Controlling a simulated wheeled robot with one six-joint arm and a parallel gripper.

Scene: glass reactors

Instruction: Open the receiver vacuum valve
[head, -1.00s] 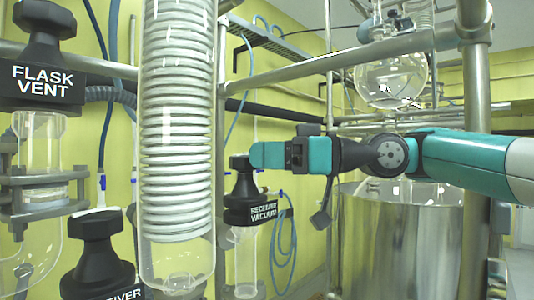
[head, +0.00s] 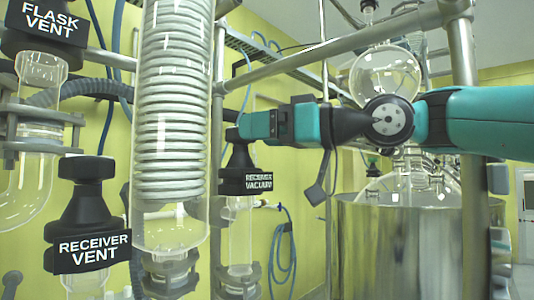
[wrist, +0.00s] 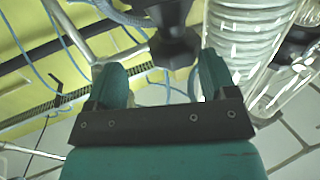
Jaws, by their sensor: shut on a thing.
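The receiver vacuum valve (head: 238,160) is a black knob above a black block lettered "RECEIVER VACUUM", on top of a clear glass tube. In the head view it stands just right of the coiled condenser. My gripper (head: 243,127) reaches in from the right, its teal fingers at the top of the knob. The gripper is shut on the knob, part of which shows left of the fingers. In the wrist view the black valve (wrist: 175,48) shows between and beyond the two fingers (wrist: 162,80). The fingers hide part of the knob.
The glass coil condenser (head: 172,110) stands close left of the valve. The receiver vent valve (head: 88,215) and flask vent valve (head: 45,25) are farther left. A steel vessel (head: 405,245) stands below my arm, and a metal post (head: 468,200) rises beside it. Blue hose (head: 283,250) hangs behind.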

